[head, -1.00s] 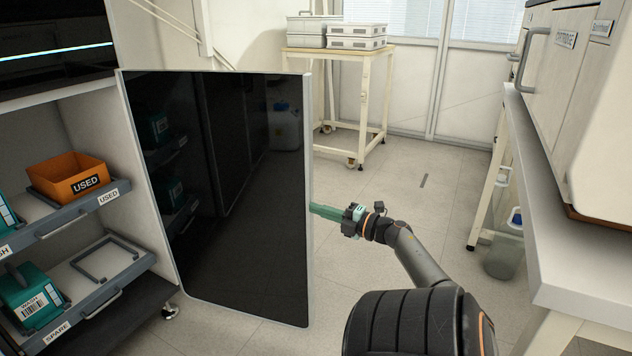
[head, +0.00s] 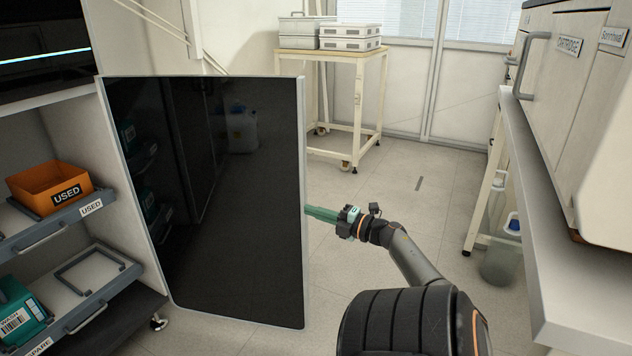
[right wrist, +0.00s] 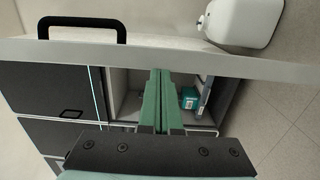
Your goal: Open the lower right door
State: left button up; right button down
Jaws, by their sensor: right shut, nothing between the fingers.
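The lower right door (head: 225,200) is a glossy black panel with a pale frame. It stands swung out from the cabinet (head: 65,140), with the shelves visible to its left. My right gripper (head: 310,212) is at the door's free right edge, its green fingers reaching the edge from the right. I cannot tell whether the tips touch the door or pass behind it. In the right wrist view the green fingers (right wrist: 161,75) are together and hold nothing. My left gripper is not in view.
An orange USED bin (head: 45,185) and a teal WASH box (head: 18,315) are on pulled-out shelves at left. A bench (head: 560,240) with a bottle (head: 500,262) below it lines the right. A cart (head: 355,110) stands behind. Floor between door and bench is open.

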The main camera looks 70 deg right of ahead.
jog(key=shift+w+a+r+n+y, duration=0.25)
jog(key=shift+w+a+n+y, duration=0.05)
jog(key=shift+w+a, duration=0.2)
jog(key=s+p, duration=0.2)
jog(key=s, duration=0.6)
jog(key=shift+s+f+p, duration=0.2)
jog(key=shift+f+p, duration=0.05)
jog(key=shift+p, duration=0.15)
jog(key=shift+a, duration=0.1)
